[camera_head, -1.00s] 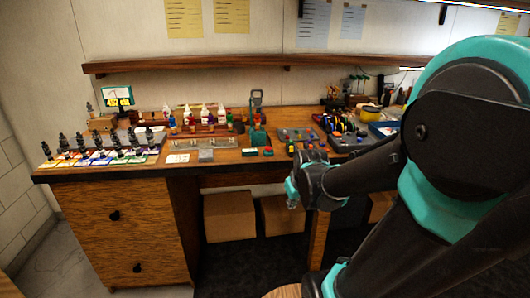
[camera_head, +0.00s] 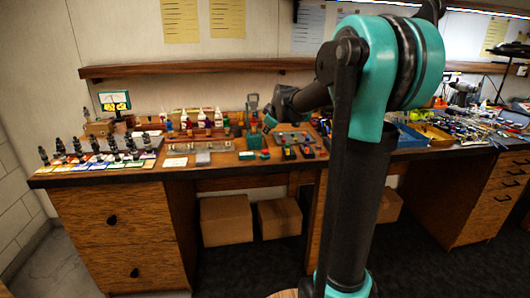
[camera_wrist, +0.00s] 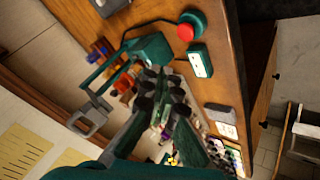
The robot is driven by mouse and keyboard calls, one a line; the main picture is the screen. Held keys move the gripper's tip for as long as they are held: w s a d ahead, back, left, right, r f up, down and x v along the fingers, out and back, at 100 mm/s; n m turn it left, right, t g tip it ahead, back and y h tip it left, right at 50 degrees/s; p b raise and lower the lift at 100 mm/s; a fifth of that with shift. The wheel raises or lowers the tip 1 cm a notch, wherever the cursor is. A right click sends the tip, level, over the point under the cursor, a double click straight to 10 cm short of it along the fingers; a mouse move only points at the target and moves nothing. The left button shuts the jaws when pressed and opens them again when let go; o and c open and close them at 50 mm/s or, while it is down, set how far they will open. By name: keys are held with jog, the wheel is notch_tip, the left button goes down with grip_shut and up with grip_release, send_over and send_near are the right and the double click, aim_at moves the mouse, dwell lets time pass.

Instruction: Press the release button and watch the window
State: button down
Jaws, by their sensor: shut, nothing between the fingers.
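A red button (camera_wrist: 185,31) on a dark green base sits on the workbench in the wrist view. A small green box with a white face (camera_wrist: 201,66), possibly the window, lies beside it; I cannot read the face. A green device with a metal lever handle (camera_wrist: 148,50) stands close to both. In the head view the device (camera_head: 255,138) is at mid-bench, with the red button (camera_head: 265,154) and the box (camera_head: 247,155) in front of it. My gripper (camera_head: 268,124) is shut and empty above the bench by the device, apart from the button. Its dark fingers (camera_wrist: 165,95) show in the wrist view.
A grey metal block (camera_head: 203,158) and several bottles (camera_head: 204,118) stand left of the device. A grey tray (camera_head: 292,139) and coloured parts lie to its right. A wall shelf (camera_head: 200,68) runs above. The bench's front edge is clear near the button.

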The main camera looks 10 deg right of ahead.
aim_at(266, 151)
jog(key=w+r, duration=0.1)
jog(key=w+n, duration=0.1)
jog(key=shift+w+a+r, duration=0.1)
jog(key=shift+w+r, duration=0.25)
jog(key=shift+w, duration=0.05)
jog(key=shift+f, duration=0.15)
jog(key=shift+f, duration=4.25)
jog(key=shift+f, duration=0.2)
jog(key=shift+f, duration=0.2)
